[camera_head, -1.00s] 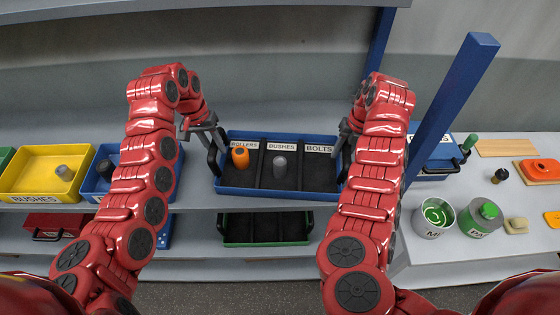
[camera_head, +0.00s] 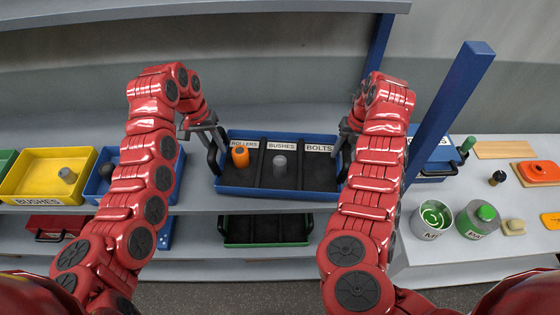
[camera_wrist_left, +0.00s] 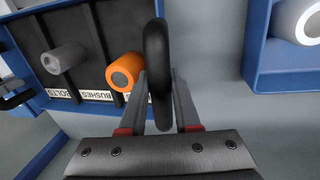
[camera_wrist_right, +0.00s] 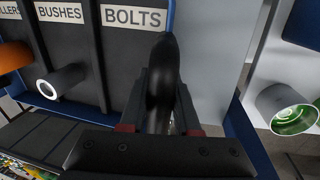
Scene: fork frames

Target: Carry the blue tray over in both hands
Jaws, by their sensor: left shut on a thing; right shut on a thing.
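The blue tray (camera_head: 270,193) has a dark inside split into three compartments labelled ROLLERS, BUSHES and BOLTS. An orange roller (camera_head: 240,157) stands in the left compartment and a grey bush (camera_head: 280,165) in the middle one. The BOLTS compartment looks empty. My left gripper (camera_head: 212,140) is shut on the tray's left black handle, seen close in the left wrist view (camera_wrist_left: 157,70). My right gripper (camera_head: 347,143) is shut on the right black handle, seen in the right wrist view (camera_wrist_right: 162,85). The tray looks level; whether it touches the shelf is unclear.
A yellow tray (camera_head: 30,195) labelled BUSHES and another blue tray stand to the left. A green-edged tray (camera_head: 265,242) is on the lower shelf. A blue post (camera_head: 450,105) rises right of my right arm.

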